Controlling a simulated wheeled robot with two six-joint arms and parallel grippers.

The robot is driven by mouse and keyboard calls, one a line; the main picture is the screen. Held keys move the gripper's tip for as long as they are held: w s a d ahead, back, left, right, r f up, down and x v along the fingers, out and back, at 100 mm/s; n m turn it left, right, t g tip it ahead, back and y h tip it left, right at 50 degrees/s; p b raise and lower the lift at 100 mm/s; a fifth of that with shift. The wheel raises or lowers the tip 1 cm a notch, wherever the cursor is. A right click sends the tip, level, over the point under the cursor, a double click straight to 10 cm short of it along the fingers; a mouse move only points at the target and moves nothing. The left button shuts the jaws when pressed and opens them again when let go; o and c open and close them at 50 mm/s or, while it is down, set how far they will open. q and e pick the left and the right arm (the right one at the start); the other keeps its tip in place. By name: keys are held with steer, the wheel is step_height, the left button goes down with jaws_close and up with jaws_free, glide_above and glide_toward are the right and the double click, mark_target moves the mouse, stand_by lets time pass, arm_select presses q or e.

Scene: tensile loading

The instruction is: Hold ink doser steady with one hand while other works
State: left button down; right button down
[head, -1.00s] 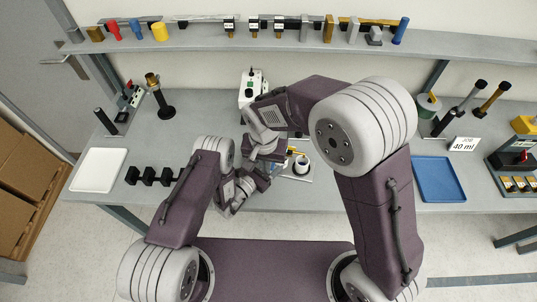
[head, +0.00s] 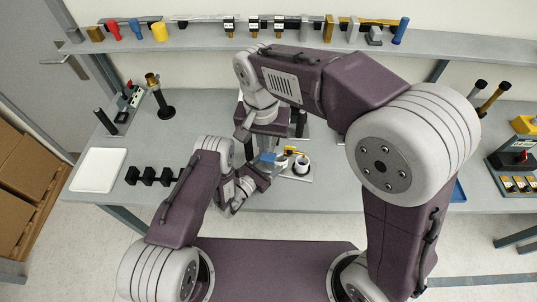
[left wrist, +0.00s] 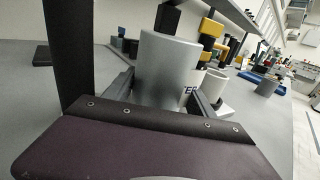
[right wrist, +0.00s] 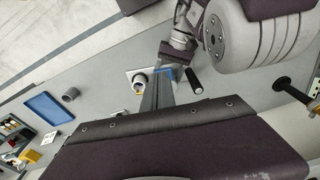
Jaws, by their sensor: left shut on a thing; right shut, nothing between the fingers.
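A grey cylinder (left wrist: 166,68) stands between the fingers of my left gripper (left wrist: 166,92) in the left wrist view. The gripper is shut on it, with one finger on each side; I cannot tell whether this is the ink doser's body. In the head view my left gripper (head: 262,172) is low over the bench front, partly hidden by its own wrist. My right gripper (right wrist: 157,92) is shut and empty. In the head view its wrist hangs just behind the left gripper, and its fingers are hard to make out.
A white cup (head: 302,165) stands on a light plate right of the left gripper, beside yellow parts (head: 291,150). Black blocks (head: 148,176) and a white tray (head: 98,169) lie to the left. A blue tray (right wrist: 48,107) shows in the right wrist view.

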mark_target(267, 158)
stand_by(0.5)
steer(key=w, duration=0.1)
steer(key=w+f, duration=0.1)
steer(key=w, duration=0.1)
steer(key=shift+w+d+f, duration=0.3)
steer(key=shift+f, duration=0.05)
steer(key=shift+f, duration=0.1)
steer(key=shift+w+f, duration=0.2)
steer(key=shift+f, duration=1.5)
steer(key=shift+w+f, duration=0.15)
steer(key=shift+f, duration=1.5)
steer(key=shift+f, duration=2.2)
steer(key=shift+s, duration=0.1)
